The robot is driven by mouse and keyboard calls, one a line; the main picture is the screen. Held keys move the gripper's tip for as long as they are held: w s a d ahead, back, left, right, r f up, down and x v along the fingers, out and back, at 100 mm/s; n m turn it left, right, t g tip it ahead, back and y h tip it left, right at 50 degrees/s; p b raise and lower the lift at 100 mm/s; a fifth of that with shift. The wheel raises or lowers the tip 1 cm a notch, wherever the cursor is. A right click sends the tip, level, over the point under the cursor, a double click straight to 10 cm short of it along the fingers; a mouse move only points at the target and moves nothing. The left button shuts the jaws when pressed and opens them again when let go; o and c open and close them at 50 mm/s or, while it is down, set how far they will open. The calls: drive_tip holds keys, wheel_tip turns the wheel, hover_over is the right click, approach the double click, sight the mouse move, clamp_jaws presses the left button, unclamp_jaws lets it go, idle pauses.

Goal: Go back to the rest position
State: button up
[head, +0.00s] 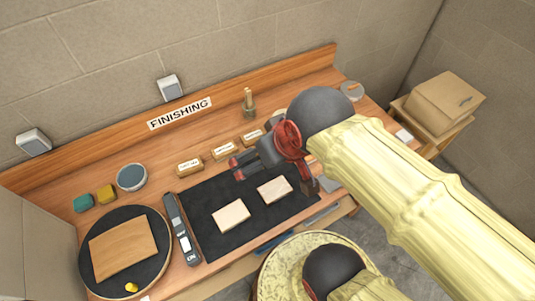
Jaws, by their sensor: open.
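My gripper (240,167) is open and empty. It hangs over the back right part of a black mat (205,199) on the wooden bench. Two pale wooden pieces lie flat on the mat: one (231,216) near the middle and one (274,189) to its right, closer to my gripper. My gripper looks apart from both. My arm, in a yellow cover, comes in from the right and hides part of the bench's right side.
Labelled wooden blocks (224,150) stand behind the mat. A dark round turntable (92,260) bears a wooden board (122,248) at left. A dark handheld device (182,229) lies beside the mat. A bottle (249,103) stands at the back.

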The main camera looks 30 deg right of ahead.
drive_tip(key=shift+s+f, duration=0.15)
drive_tip(key=shift+f, duration=0.05)
wheel_tip(320, 180, down, 14)
drive_tip(key=b, duration=1.4)
drive_tip(key=shift+r, duration=0.15)
